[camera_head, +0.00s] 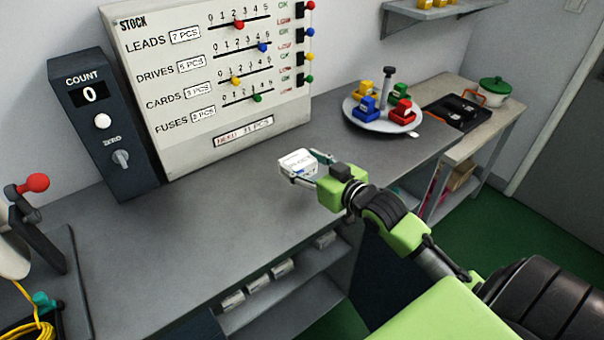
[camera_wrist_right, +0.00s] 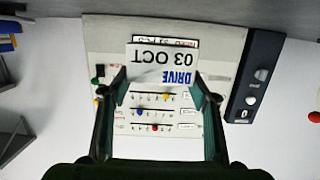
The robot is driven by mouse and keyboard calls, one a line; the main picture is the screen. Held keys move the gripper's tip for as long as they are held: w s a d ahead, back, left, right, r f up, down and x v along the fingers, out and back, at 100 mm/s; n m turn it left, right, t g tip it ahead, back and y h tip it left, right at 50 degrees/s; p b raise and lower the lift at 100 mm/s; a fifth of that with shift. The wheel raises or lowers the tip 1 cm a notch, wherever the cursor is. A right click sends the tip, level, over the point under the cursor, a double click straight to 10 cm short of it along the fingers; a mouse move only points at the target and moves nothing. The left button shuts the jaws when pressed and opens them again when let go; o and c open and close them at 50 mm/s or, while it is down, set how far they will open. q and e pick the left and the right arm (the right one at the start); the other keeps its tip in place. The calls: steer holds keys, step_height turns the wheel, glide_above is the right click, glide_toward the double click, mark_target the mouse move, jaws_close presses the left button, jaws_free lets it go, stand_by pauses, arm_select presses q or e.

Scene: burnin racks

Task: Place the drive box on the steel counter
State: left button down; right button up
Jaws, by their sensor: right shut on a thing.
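The drive box (camera_head: 298,162) is a small white box in my right gripper (camera_head: 310,170), above the steel counter (camera_head: 190,235) in the head view. The right wrist view shows the drive box (camera_wrist_right: 161,66) between the two fingers of the right gripper (camera_wrist_right: 162,85), its label reading "DRIVE 03 OCT" upside down. The gripper is shut on the box. How far the box is above the counter is hard to tell. My left gripper is not in view.
A stock board (camera_head: 215,75) and a count unit (camera_head: 105,125) stand along the wall. A round tray (camera_head: 375,122) with coloured blocks sits at the counter's far right. Several white boxes lie on the shelf (camera_head: 290,290) below. The counter's middle is clear.

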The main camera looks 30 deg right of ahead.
mark_target(310, 170)
steer(key=w+f, duration=0.1)
steer(key=w+d+f, duration=0.1)
steer(key=f, duration=0.1)
steer(key=shift+w+d, duration=0.15)
steer(key=shift+d, duration=0.05)
step_height(310, 170, down, 3)
steer(key=shift+w+r+p, duration=0.1)
steer(key=shift+p, duration=0.35)
steer(key=shift+f, duration=0.25)
steer(key=shift+f, duration=0.2)
steer(key=o, duration=1.2)
steer(key=shift+r, duration=0.1)
